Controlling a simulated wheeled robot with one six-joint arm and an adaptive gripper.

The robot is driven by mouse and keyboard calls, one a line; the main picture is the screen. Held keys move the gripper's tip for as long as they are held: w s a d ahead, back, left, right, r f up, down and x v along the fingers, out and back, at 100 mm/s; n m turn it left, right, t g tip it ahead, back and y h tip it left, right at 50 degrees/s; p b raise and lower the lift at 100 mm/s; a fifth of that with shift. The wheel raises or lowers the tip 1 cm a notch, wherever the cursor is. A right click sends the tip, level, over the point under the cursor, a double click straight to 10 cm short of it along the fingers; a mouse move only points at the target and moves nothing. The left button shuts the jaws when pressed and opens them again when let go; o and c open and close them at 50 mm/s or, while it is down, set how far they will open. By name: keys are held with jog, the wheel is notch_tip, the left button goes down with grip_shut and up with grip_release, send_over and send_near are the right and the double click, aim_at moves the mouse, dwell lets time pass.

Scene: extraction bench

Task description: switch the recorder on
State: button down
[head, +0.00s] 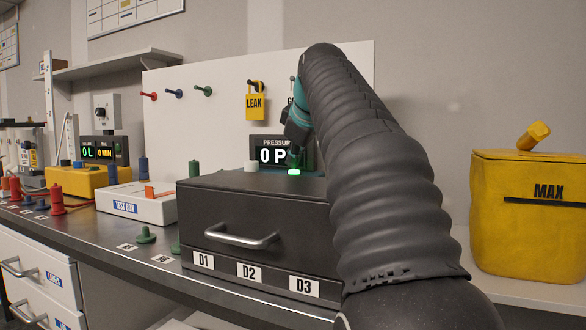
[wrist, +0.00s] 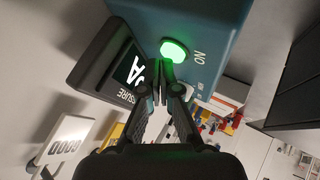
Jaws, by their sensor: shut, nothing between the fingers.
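A teal box (wrist: 195,18) fills the top of the wrist view. Its green button (wrist: 174,50) is lit, beside an "ON" label (wrist: 200,57). I take this box for the recorder; no name on it shows. My gripper (wrist: 163,72) is shut and empty, its tips right at the edge of the button; I cannot tell whether they touch it. In the head view the green glow (head: 295,172) shows above the dark drawer cabinet, and my arm hides most of the box.
A pressure display (head: 270,153) reading "0 P", partly hidden, stands beside the box; it also shows in the wrist view (wrist: 128,72). A dark drawer unit (head: 255,210) stands in front. A yellow lock (head: 255,102) hangs behind. A yellow bin (head: 525,220) stands right.

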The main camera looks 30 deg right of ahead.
jog(key=shift+r+p, duration=0.35)
jog(key=shift+r, duration=0.15)
notch_tip(320, 180, up, 3)
jog(key=p, duration=0.3)
jog(key=shift+r, duration=1)
